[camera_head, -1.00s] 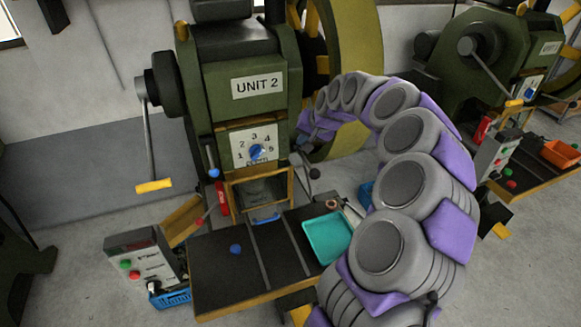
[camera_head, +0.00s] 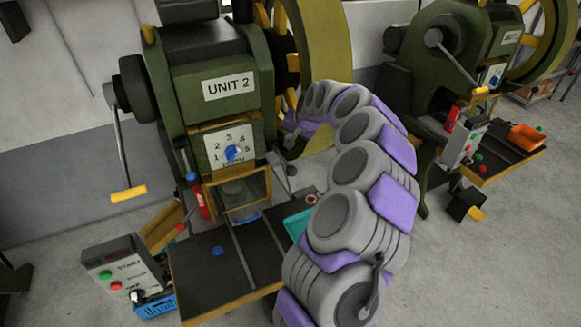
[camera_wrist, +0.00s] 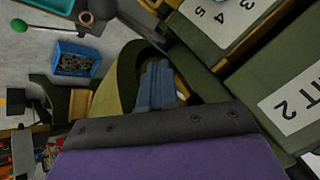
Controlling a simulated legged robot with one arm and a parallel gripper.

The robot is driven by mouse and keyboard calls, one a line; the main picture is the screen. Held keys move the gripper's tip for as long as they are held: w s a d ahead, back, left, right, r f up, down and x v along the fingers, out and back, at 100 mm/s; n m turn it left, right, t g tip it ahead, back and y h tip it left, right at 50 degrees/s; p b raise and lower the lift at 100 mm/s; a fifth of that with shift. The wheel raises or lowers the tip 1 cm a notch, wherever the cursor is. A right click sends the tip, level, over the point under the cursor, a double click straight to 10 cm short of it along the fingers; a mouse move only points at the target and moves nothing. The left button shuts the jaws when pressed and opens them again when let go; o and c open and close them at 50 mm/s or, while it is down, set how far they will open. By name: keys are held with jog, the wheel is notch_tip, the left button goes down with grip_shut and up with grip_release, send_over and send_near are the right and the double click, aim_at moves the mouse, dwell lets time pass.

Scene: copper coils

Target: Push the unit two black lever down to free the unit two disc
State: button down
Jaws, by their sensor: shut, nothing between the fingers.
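The green press labelled UNIT 2 (camera_head: 229,86) stands left of centre in the head view. A small black ball-ended lever (camera_head: 291,171) sticks out at its right side, below the number dial (camera_head: 231,152). A black ball also shows in the wrist view (camera_wrist: 86,18). A small copper-coloured ring (camera_head: 311,198) lies by the teal tray; I cannot tell whether it is the disc. My gripper (camera_head: 290,138) is shut and empty, above and apart from the black lever, beside the press. Its blue-grey fingers show in the wrist view (camera_wrist: 155,86).
The yellow-green flywheel (camera_head: 318,60) stands behind my arm. The teal tray (camera_head: 297,225) is partly hidden by my arm. A control box (camera_head: 127,270) stands at lower left. A blue bin (camera_wrist: 77,61) shows in the wrist view.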

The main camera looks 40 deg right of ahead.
aim_at(294, 169)
jog(key=f+b, duration=0.1)
jog(key=f, duration=0.4)
jog(key=s+f+b, duration=0.1)
jog(key=f, duration=0.2)
jog(key=shift+s+a+b, duration=0.1)
jog(key=shift+a+b, duration=0.05)
jog(key=shift+b, duration=0.15)
jog(key=shift+s+a+f+b, duration=0.15)
jog(key=shift+f+b, duration=0.15)
jog(key=shift+f, duration=0.55)
jog(key=shift+s+d+f+b, duration=0.15)
jog(key=shift+f+b, duration=0.15)
jog(key=shift+f, duration=0.5)
jog(key=shift+s+a+f+b, duration=0.15)
jog(key=shift+f+b, duration=0.15)
jog(key=shift+f, duration=0.55)
dwell(4.4)
